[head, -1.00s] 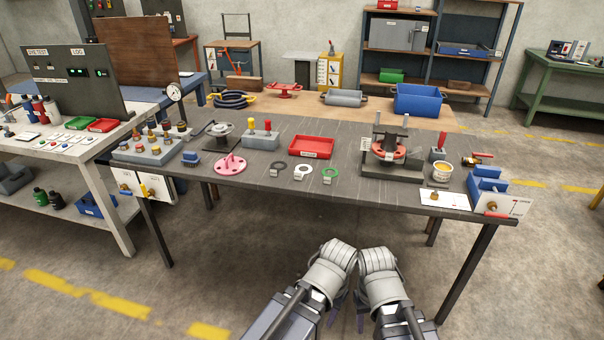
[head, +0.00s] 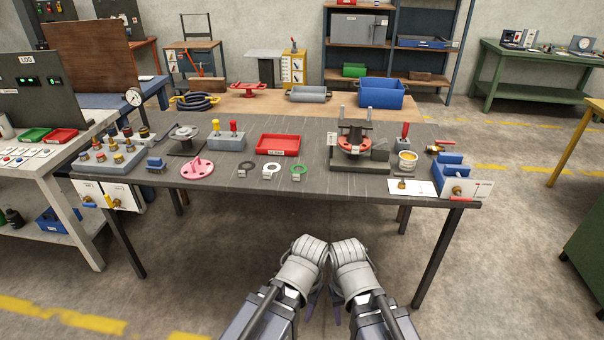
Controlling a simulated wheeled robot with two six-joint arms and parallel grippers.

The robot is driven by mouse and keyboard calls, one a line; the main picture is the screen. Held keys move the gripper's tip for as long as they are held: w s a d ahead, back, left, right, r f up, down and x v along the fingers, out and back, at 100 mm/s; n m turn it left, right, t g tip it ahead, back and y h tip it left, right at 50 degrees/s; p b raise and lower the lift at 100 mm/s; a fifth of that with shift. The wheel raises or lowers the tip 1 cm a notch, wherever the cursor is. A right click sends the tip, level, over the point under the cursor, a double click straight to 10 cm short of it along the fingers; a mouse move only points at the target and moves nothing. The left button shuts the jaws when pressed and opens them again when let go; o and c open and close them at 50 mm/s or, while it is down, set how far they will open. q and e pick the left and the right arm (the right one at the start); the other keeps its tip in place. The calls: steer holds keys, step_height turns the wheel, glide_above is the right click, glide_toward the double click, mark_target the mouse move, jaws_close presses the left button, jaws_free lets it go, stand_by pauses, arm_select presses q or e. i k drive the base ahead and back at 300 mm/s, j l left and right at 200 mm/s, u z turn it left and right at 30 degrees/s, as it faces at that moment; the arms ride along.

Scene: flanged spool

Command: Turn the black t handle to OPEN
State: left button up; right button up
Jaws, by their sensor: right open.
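I cannot make out a black T handle for certain at this size. At the table's right front, a small white panel (head: 467,189) carries a brass valve (head: 456,190), with a red lever (head: 462,199) below it. A flat white plate (head: 412,187) with a small brass fitting lies to its left. My left gripper (head: 311,305) and right gripper (head: 337,308) hang side by side in front of the table, mostly hidden behind my wrists, away from everything on it. The right one is open; the left one's jaws cannot be judged.
The dark table (head: 330,190) holds a red tray (head: 278,145), a pink flanged disc (head: 196,168), a clamp fixture with an orange-red flange (head: 354,137), a yellow-rimmed cup (head: 407,160) and a blue bracket (head: 452,170). A white bench stands left.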

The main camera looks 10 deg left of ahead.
mark_target(404, 176)
steer(key=i+z, duration=0.25)
steer(key=z, duration=0.15)
steer(key=i+z, duration=0.35)
steer(key=i+j+z, duration=0.15)
steer(key=z, duration=0.25)
